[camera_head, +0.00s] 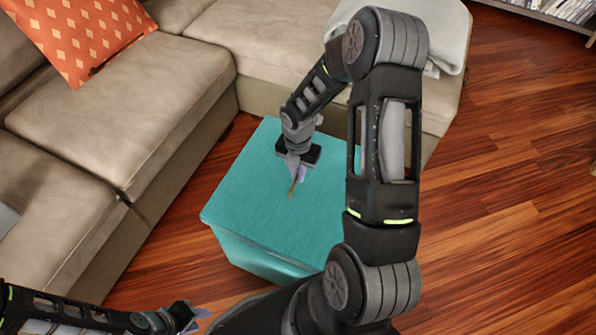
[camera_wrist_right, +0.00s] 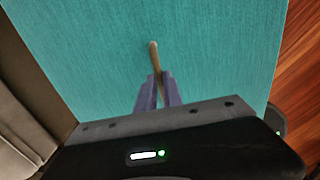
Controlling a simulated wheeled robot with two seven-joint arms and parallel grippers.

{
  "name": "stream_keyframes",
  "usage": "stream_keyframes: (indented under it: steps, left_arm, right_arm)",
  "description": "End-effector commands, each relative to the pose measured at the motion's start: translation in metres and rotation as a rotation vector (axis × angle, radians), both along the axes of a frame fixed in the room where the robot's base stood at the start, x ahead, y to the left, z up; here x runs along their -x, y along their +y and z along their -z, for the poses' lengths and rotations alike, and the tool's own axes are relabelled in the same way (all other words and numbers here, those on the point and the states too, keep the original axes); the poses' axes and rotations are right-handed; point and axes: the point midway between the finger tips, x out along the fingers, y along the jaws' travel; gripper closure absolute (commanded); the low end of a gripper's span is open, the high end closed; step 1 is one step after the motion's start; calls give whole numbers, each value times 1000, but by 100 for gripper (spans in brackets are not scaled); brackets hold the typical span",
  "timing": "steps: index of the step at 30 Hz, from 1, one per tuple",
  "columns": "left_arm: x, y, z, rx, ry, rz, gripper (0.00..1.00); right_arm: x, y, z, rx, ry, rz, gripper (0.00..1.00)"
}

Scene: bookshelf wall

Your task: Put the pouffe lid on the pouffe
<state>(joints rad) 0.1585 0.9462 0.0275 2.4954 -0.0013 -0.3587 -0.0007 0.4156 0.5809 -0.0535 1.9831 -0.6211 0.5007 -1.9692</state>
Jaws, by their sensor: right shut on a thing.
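The teal pouffe lid (camera_head: 262,205) lies over the top of the teal pouffe (camera_head: 262,262); its near left edge sits at the top of the pouffe's side. I cannot tell whether it is fully seated, as my right arm hides the right part. My right gripper (camera_head: 294,178) is over the middle of the lid, shut on its tan handle (camera_head: 292,189). In the right wrist view the handle (camera_wrist_right: 153,58) stands between the purple fingers (camera_wrist_right: 157,88). My left gripper (camera_head: 200,316) is low at the bottom left, away from the pouffe; its finger opening is unclear.
A beige sofa (camera_head: 135,95) wraps around the left and back of the pouffe. An orange patterned cushion (camera_head: 80,35) and a pale blanket (camera_head: 447,30) lie on it. Wooden floor (camera_head: 500,220) is clear on the right. A bookshelf (camera_head: 560,8) stands at the far right.

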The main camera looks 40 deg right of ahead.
Motion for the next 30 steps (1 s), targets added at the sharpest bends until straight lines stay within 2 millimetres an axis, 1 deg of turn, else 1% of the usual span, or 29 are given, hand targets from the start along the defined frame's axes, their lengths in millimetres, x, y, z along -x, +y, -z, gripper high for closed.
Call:
stream_keyframes:
  steps: [3, 4, 13, 20, 23, 26, 30]
  left_arm:
    - [0, 0, -1, 0, 0, 0, 68]
    - [0, 0, -1, 0, 0, 0, 68]
    - [0, 0, 0, 0, 0, 0, 68]
    - [0, 0, 0, 0, 0, -1, 68]
    - [0, 0, -1, 0, 0, -1, 68]
    - [0, 0, -4, 0, 0, 0, 68]
    - [0, 0, -11, 0, 0, 0, 68]
  right_arm:
    - [-1, 0, -1, 1, -3, 0, 100]
    - [-1, 0, -1, 1, -3, 0, 89]
    - [0, 0, -1, 0, -1, 0, 64]
    - [1, 0, 1, -1, 3, 0, 64]
    - [1, 0, -3, 0, 1, 1, 64]
    - [0, 0, -12, 0, 1, 1, 64]
    - [0, 0, -34, 0, -1, 0, 64]
